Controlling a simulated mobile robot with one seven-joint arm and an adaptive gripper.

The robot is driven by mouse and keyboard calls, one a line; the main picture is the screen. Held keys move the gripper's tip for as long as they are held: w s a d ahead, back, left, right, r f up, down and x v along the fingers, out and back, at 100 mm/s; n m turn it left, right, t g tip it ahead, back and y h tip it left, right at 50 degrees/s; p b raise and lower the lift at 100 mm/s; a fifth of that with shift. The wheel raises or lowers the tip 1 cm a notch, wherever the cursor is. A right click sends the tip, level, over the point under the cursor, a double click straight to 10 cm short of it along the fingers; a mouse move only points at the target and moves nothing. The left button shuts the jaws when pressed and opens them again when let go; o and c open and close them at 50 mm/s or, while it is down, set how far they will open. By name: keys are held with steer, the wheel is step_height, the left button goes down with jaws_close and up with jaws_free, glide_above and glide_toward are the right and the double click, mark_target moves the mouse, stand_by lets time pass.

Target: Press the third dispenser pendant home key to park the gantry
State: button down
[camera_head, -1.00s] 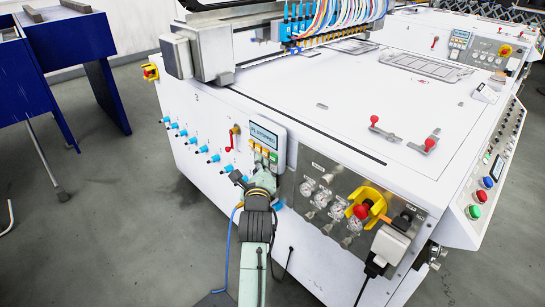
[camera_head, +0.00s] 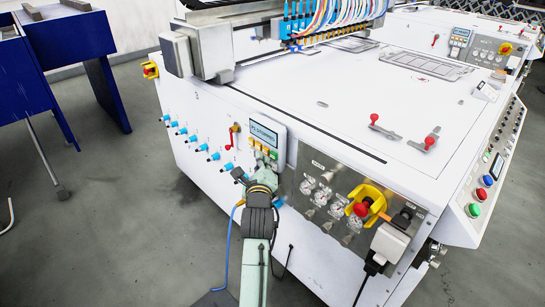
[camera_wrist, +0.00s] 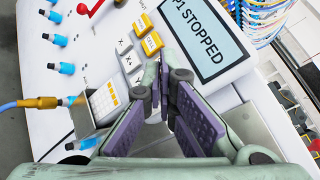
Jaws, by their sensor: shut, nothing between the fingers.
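The pendant (camera_head: 266,133) is a grey panel on the front of the white machine, with a display above small keys. In the wrist view its display (camera_wrist: 206,45) appears to read "P1 STOPPED". In the head view my gripper (camera_head: 266,172) is just below the pendant's keys.
Blue fittings (camera_head: 198,152) and a red lever (camera_head: 233,136) lie left of the pendant. A steel panel (camera_head: 315,172) with gauges and a red emergency knob (camera_head: 361,209) is to the right.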

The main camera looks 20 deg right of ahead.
steer(key=shift+d, duration=0.1)
stand_by(0.5)
steer(key=shift+w+d, duration=0.15)
steer(key=shift+d, duration=0.15)
steer(key=shift+w+d, duration=0.15)
steer(key=shift+d, duration=0.4)
stand_by(0.9)
steer(key=shift+a, duration=0.1)
steer(key=shift+s+a, duration=0.3)
steer(key=shift+a, duration=0.55)
steer(key=a, duration=0.1)
steer(key=s+a+b, duration=0.1)
steer(key=a, duration=0.2)
steer(key=shift+s+a+b, duration=0.3)
steer(key=shift+s+a, duration=0.05)
